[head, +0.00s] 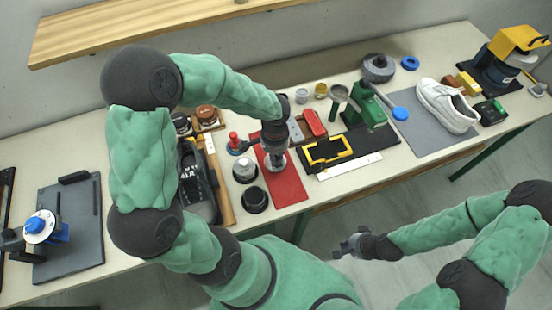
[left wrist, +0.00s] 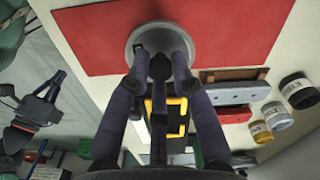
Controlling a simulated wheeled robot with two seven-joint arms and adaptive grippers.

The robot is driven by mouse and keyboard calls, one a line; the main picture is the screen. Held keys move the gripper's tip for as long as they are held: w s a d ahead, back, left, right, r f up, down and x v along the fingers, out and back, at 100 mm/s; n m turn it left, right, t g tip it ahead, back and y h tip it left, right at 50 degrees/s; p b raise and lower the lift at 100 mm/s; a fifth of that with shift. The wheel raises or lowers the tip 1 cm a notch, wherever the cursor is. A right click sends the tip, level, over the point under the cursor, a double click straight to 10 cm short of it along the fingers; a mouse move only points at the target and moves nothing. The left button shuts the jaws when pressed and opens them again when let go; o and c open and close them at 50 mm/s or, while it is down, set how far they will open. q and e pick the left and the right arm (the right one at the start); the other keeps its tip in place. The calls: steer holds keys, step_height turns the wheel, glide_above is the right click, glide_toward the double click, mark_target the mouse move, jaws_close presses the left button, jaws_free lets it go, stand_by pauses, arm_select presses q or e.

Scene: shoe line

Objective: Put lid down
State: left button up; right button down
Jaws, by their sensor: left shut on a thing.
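A round pale grey lid (left wrist: 160,45) lies between the fingertips of my left gripper in the left wrist view, over the red mat (left wrist: 100,40). In the head view the lid (head: 275,161) shows below my left gripper (head: 273,150), at the upper part of the red mat (head: 284,188). The left gripper is shut on the lid; I cannot tell if the lid touches the mat. An open dark round pot (head: 255,199) stands left of the mat. My right gripper (head: 346,246) is empty, its fingers apart, in front of the table.
A dark jar with a silver top (head: 244,168) stands close left of the mat. A red-handled tool (head: 237,142) and a red and grey block (head: 314,122) are near the gripper. A yellow frame (head: 327,150) lies to the right. The mat's lower part is clear.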

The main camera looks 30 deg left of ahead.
arm_select(q)
steer(key=shift+w+a+f, duration=0.2)
steer(key=shift+w+f, duration=0.25)
steer(key=shift+f, duration=0.15)
steer(key=shift+w+a+f, duration=0.2)
steer(key=shift+w+f, duration=0.2)
steer(key=shift+f, duration=0.15)
steer(key=f, duration=0.1)
steer(key=f+b, duration=0.1)
steer(key=f, duration=0.1)
steer(key=shift+w+a+f, duration=0.1)
steer(key=shift+w+f, duration=0.1)
steer(key=shift+f, duration=0.05)
steer(key=shift+r, duration=0.1)
steer(key=shift+f+b, duration=0.25)
steer(key=shift+b, duration=0.1)
steer(key=o, duration=0.9)
steer(key=shift+o, duration=0.2)
steer(key=shift+r, duration=0.1)
steer(key=shift+r, duration=0.1)
